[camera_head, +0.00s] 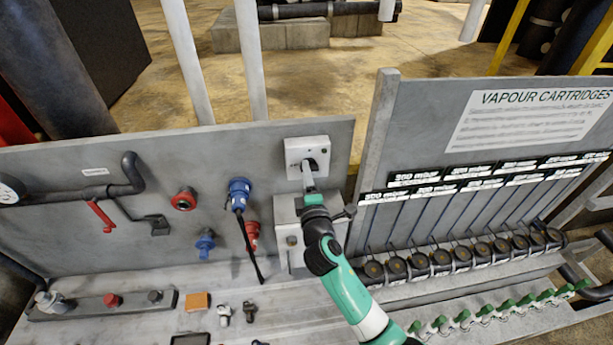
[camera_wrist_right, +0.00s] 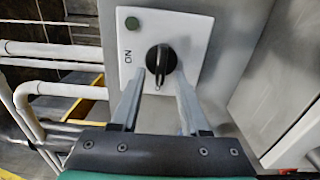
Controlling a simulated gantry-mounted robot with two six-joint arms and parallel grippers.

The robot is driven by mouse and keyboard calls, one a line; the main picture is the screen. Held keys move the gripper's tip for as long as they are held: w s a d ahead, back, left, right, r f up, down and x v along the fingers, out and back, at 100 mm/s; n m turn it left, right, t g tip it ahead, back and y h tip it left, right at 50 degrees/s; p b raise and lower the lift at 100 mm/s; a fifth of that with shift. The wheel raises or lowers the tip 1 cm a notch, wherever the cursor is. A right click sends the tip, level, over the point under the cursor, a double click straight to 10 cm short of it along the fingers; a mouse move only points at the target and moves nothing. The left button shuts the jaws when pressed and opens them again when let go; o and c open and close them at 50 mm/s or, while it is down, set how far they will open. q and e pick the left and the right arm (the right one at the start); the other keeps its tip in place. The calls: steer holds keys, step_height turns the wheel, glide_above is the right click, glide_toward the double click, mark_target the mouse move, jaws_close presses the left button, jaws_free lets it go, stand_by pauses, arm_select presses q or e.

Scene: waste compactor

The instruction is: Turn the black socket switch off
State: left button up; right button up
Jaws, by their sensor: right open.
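The black socket switch (camera_head: 313,163) is a round black knob on a white square plate (camera_head: 296,148) on the upright grey panel. In the right wrist view the black knob (camera_wrist_right: 161,58) sits mid-plate, with its narrow grip pointing down toward my gripper. My right gripper (camera_head: 308,172) is in front of the plate and hides part of the knob. In the wrist view its two fingers (camera_wrist_right: 160,88) are open, one on each side of the knob's lower part; contact is unclear.
A grey box (camera_head: 288,240) is mounted under the plate, partly behind my right arm. Blue and red sockets, one with a blue plug (camera_head: 239,188) and black cable, are to the left. Vapour cartridges (camera_head: 420,264) stand to the right. Small parts lie on the bench below.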

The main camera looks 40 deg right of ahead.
steer(key=shift+s+a, duration=0.1)
steer(key=v, duration=1.1)
steer(key=shift+s, duration=0.2)
